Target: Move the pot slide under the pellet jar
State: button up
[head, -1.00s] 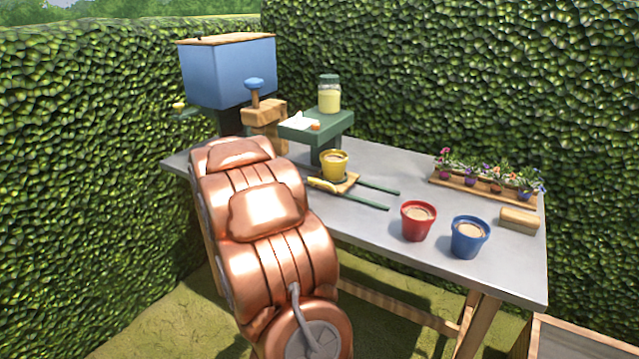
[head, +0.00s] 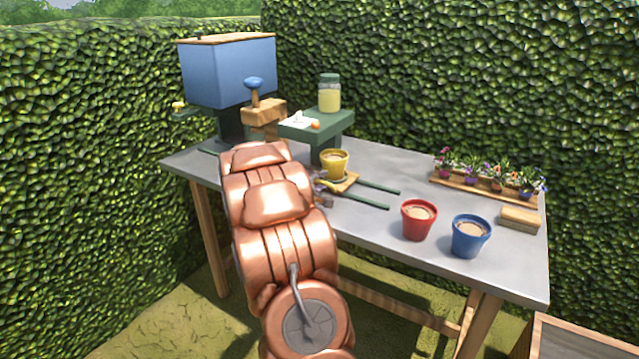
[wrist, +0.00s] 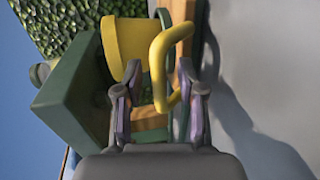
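The pot slide (head: 345,185) is a small wooden board between two green rails on the table, with a yellow pot (head: 334,162) on it. The pellet jar (head: 329,93), pale yellow with a green lid, stands on a green raised shelf (head: 335,126) behind and above the slide. In the wrist view the slide's yellow loop handle (wrist: 160,60) reaches between the fingers of my gripper (wrist: 158,80). The fingers are apart with gaps at the handle. The yellow pot (wrist: 122,45) is just beyond. In the head view my arm partly hides the handle.
A blue hopper (head: 228,72) and a wooden block with a blue knob (head: 254,83) stand at the back left. Red (head: 418,220) and blue (head: 469,236) pots, a flower tray (head: 485,190) and a sponge-like block (head: 520,218) are at right. The table's middle front is clear.

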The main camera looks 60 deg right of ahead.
grip_shut()
dwell(0.7)
